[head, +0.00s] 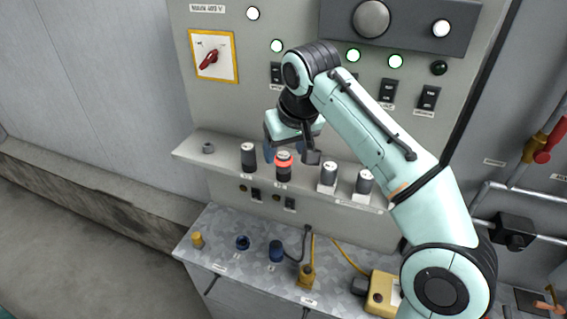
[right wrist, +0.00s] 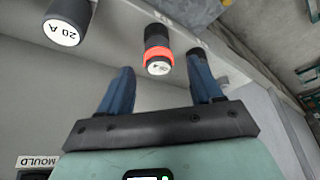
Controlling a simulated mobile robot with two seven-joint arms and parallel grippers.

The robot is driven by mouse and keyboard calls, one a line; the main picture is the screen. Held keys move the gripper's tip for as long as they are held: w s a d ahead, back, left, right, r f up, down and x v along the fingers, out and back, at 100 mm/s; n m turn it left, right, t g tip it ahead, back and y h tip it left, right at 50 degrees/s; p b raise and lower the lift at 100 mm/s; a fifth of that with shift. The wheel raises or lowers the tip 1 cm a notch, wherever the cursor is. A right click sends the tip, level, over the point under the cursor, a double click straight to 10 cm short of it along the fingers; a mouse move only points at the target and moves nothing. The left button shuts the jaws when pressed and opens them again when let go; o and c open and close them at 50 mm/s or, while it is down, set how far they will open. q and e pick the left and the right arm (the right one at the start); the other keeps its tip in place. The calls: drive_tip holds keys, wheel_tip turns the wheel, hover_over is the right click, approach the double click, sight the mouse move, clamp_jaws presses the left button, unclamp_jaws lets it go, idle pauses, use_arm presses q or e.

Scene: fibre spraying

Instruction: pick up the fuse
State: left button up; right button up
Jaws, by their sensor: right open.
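A dark cylindrical fuse with a red band (head: 283,166) stands on the narrow grey shelf (head: 224,158) of the panel. In the right wrist view the red-banded fuse (right wrist: 158,53) shows its pale, marked end. My right gripper (head: 283,150) is at the fuse, its blue fingers open. In the right wrist view the fingers of my right gripper (right wrist: 162,75) lie to either side of the fuse's pale end, with visible gaps. I cannot tell how far the fingertips reach along it. My left gripper is not in view.
A dark fuse (head: 248,158) stands close on the left; its end reads 20 A in the right wrist view (right wrist: 66,25). Two pale-ended fuses (head: 328,177) (head: 363,184) stand right. The lower bench (head: 217,240) holds plugs and a yellow box (head: 384,295).

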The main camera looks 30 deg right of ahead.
sight(284, 155)
drive_tip(key=x, duration=0.4)
drive_tip(key=shift+d, duration=0.1)
drive_tip(key=c, duration=1.1)
drive_tip(key=shift+c, duration=0.2)
